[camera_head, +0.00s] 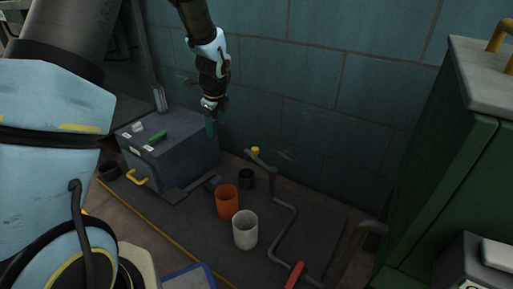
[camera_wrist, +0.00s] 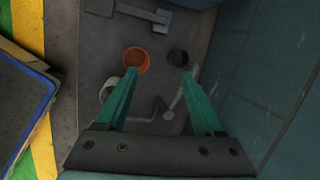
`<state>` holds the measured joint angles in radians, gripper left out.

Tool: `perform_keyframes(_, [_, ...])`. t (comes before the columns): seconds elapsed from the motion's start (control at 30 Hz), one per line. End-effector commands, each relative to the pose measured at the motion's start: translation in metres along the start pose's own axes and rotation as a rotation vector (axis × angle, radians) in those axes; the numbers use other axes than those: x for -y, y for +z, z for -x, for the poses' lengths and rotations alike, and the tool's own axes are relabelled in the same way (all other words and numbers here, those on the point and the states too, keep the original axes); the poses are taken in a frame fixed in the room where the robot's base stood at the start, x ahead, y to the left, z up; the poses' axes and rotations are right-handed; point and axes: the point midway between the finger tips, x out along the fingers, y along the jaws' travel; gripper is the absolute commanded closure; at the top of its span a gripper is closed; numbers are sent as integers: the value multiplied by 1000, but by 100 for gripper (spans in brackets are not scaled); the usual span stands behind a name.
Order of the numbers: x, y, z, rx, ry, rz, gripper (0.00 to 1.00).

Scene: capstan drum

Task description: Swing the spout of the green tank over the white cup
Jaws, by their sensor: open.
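The green tank (camera_head: 440,170) stands at the right in the head view. A bent grey pipe (camera_head: 292,208) with several bends runs in front of it, low over the dark platform. A red grip (camera_head: 293,275) is near its lower part; I cannot tell which grey pipe is the tank's spout. The white cup (camera_head: 245,229) stands upright left of the bent pipe. In the wrist view the white cup (camera_wrist: 106,90) is partly behind my left finger. My gripper (camera_head: 211,130) points down, open and empty, above and behind the cups; its teal fingers (camera_wrist: 158,75) are apart.
An orange cup (camera_head: 227,201) and a dark cup (camera_head: 246,179) stand behind the white cup. A grey box (camera_head: 175,160) with green and yellow handles is at the left. A tiled wall (camera_head: 330,100) is close behind. A blue-edged tray (camera_wrist: 22,100) lies at the wrist view's left.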

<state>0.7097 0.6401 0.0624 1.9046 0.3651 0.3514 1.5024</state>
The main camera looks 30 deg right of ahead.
Motion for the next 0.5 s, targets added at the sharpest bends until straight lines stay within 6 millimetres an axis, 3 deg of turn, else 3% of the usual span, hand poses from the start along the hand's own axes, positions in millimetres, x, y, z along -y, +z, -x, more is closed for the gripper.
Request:
perform_keyframes(0.03, [21,-24,-14,4,-15,-176,31])
perform_keyframes(0.1, [45,-51,-29,15,-38,-405,31])
perform_keyframes(0.23, [74,-89,-47,38,-66,-717,31])
perform_keyframes(0.33, [85,-107,-55,50,-79,-854,31])
perform_keyframes(0.5, [90,-115,-68,57,-84,-921,31])
